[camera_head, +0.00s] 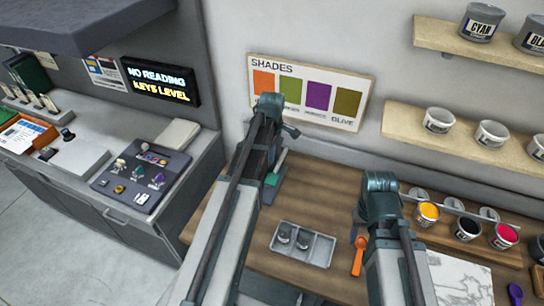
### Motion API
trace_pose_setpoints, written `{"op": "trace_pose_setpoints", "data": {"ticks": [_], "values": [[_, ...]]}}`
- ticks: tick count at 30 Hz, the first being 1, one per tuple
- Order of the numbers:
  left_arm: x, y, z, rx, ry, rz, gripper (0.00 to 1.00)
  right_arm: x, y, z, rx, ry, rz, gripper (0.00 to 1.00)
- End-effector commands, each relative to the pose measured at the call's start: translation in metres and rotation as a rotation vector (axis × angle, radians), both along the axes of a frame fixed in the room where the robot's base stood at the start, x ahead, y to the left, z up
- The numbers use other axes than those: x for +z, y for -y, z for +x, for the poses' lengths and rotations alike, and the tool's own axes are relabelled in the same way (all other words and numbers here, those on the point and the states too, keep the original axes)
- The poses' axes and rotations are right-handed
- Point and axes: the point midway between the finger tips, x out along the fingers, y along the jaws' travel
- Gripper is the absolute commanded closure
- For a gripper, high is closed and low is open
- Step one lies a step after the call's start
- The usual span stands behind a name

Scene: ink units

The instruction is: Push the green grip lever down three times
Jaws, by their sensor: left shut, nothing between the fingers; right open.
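A dark control panel (128,196) lies on the grey counter at the left. It carries small levers with coloured grips; the green-gripped lever (137,173) stands between a cream one (120,164) and a purple one (158,179). My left gripper (270,108) is at the far end of the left arm, in front of the shades chart, well right of the panel and empty. My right gripper (378,188) is over the wooden bench, far from the panel and open. The fingers of both are hard to make out. Neither touches the green lever.
A lit sign (161,83) hangs behind the panel. The wooden bench (322,185) holds a grey tray (318,246) with small cups, an orange tool (358,258) and open ink pots (427,212). A gap of floor separates counter and bench. Shelves (470,135) with cans are at the right.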

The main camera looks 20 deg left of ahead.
Motion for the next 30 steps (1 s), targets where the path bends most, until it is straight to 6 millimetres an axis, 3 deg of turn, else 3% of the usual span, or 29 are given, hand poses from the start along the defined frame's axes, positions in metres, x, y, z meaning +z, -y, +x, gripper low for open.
{"op": "trace_pose_setpoints", "data": {"ticks": [1, 18, 30], "values": [[-0.015, 0.000, 0.000, 0.000, 0.000, 0.000, 1.00, -0.015, 0.000, 0.000, 0.004, 0.000, -0.001, 0.50], [-0.094, 0.000, 0.000, 0.000, 0.000, 0.000, 1.00, -0.094, 0.000, 0.001, 0.011, 0.003, 0.000, 0.50], [-0.103, 0.000, 0.000, 0.000, 0.000, 0.000, 1.00, -0.103, 0.000, 0.001, 0.011, 0.003, 0.000, 0.50]]}}
